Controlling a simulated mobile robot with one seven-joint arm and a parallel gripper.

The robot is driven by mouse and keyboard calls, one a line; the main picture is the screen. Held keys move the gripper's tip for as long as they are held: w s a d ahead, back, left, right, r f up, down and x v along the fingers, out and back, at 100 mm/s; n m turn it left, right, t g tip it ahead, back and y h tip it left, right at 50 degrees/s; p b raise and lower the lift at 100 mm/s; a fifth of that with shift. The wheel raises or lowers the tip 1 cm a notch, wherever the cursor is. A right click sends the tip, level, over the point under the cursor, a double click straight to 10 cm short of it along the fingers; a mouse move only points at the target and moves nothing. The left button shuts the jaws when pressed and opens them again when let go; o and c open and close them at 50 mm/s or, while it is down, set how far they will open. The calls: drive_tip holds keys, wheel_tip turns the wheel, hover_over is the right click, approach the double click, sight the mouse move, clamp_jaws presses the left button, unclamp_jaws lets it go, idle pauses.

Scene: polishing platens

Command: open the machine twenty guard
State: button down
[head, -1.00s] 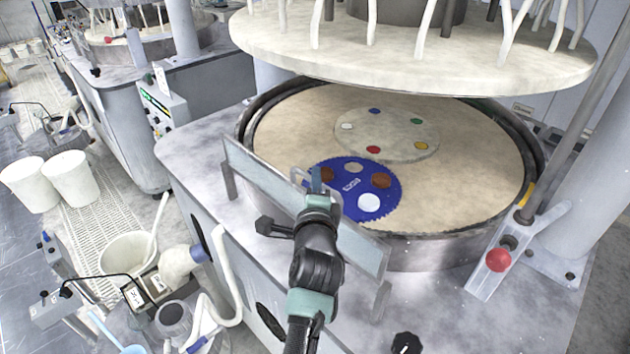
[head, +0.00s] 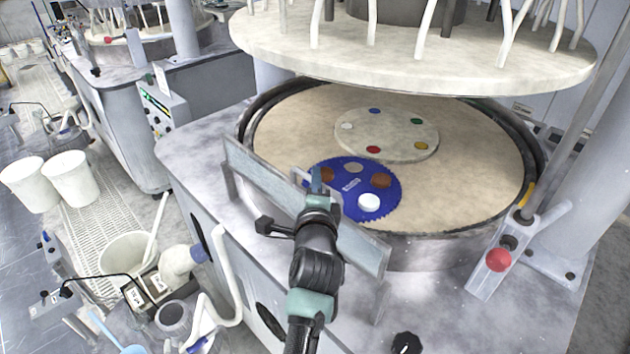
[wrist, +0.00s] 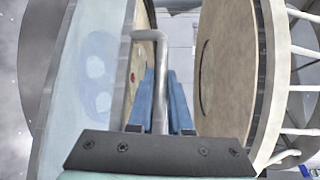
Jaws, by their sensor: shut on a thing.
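The guard (head: 253,178) is a long, pale, see-through panel at the front edge of the near polishing machine. It stands roughly upright on short posts in front of the lower platen (head: 470,185). Its metal bar handle (wrist: 148,36) shows in the wrist view, in front of the panel (wrist: 65,110). My gripper (head: 316,178) is at the top edge of the guard, near its middle. In the wrist view the blue fingers (wrist: 161,95) are shut on the handle, one on each side of the bar. My arm hides part of the panel.
A blue toothed carrier (head: 350,206) and a pale disc (head: 400,150) with coloured spots lie on the platen. The upper platen (head: 420,65) hangs above. A red-knobbed lever (head: 498,260) stands at the right. White buckets (head: 70,178) stand on the floor at the left.

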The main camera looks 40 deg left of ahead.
drive_tip(key=shift+s+f, duration=0.1)
idle(0.3)
drive_tip(key=s+a+f+n+t+y+b, duration=0.1)
drive_tip(key=s+f+n+y+b, duration=0.9)
drive_tip(key=b, duration=3.6)
drive_tip(key=s+f+n, duration=0.1)
drive_tip(key=s+n, duration=0.3)
drive_tip(key=shift+s+f+n+y, duration=0.2)
drive_tip(key=shift+n+y, duration=0.2)
drive_tip(key=shift+b, duration=0.45)
drive_tip(key=c, duration=0.8)
unclamp_jaws()
drive_tip(key=shift+c, duration=0.2)
drive_tip(key=shift+f, duration=0.1)
